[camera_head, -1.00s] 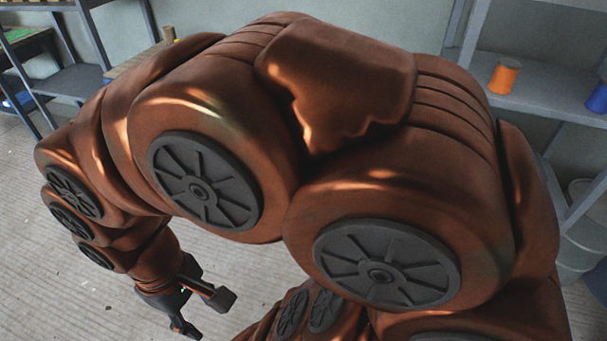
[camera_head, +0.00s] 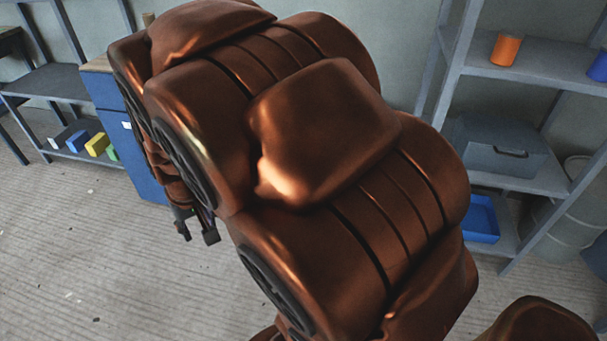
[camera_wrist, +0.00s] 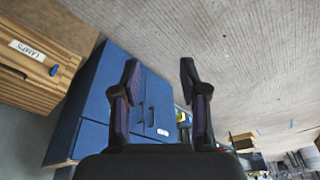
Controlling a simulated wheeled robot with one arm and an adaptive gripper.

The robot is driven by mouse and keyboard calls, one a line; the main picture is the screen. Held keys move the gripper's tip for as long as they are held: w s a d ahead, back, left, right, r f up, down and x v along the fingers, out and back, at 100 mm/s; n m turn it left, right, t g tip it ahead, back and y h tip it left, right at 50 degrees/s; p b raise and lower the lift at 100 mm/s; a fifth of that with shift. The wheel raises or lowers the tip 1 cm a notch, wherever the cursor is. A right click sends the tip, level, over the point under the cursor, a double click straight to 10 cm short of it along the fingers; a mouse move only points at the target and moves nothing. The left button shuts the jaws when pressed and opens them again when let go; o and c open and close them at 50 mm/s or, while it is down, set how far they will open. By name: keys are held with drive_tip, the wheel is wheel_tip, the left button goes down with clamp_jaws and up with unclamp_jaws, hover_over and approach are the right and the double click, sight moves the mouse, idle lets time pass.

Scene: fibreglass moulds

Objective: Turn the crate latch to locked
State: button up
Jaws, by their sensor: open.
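A wooden crate (camera_wrist: 40,48) with a white label reading LAMPS is at the upper left of the wrist view. In the head view my gripper (camera_head: 196,232) is low behind my arm, mostly hidden, in front of a blue cabinet (camera_head: 128,135).
The blue cabinet (camera_wrist: 95,105) stands beside the crate. In the head view, a right-hand shelf (camera_head: 545,75) holds an orange cylinder (camera_head: 505,49), a grey lidded box (camera_head: 500,150) and a blue tray (camera_head: 480,218). Coloured blocks (camera_head: 97,143) lie on a left shelf. The floor is open at lower left.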

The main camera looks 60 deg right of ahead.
drive_tip(key=w+d+f+m+t+h+b, duration=0.25)
drive_tip(key=w+d+f+b, duration=0.6)
drive_tip(key=d, duration=0.55)
drive_tip(key=w+d+f+m+t+h+b, duration=0.25)
drive_tip(key=w+d+f+h+b, duration=0.2)
drive_tip(key=w+d+f, duration=0.8)
drive_tip(key=s+d+f+m+h+b, duration=0.4)
drive_tip(key=d+f+b, duration=0.35)
drive_tip(key=d, duration=0.65)
drive_tip(key=s+d+f+m+h+b, duration=0.1)
drive_tip(key=s+d+f+h+b, duration=0.2)
drive_tip(key=d+f+h+b, duration=0.7)
drive_tip(key=shift+w+d+r+g+y+p, duration=0.15)
drive_tip(key=shift+w+d+y, duration=0.4)
drive_tip(key=shift+d, duration=1.25)
drive_tip(key=shift+w+d+r+g+y+p, duration=0.15)
drive_tip(key=shift+d+y, duration=0.75)
drive_tip(key=shift+d, duration=0.9)
drive_tip(key=shift+w+d+r+g+y, duration=0.1)
drive_tip(key=shift+w+d+g+y, duration=0.2)
drive_tip(key=shift+d+y, duration=1)
drive_tip(key=shift+d+h, duration=0.5)
drive_tip(key=shift+h, duration=0.05)
drive_tip(key=shift+c, duration=0.3)
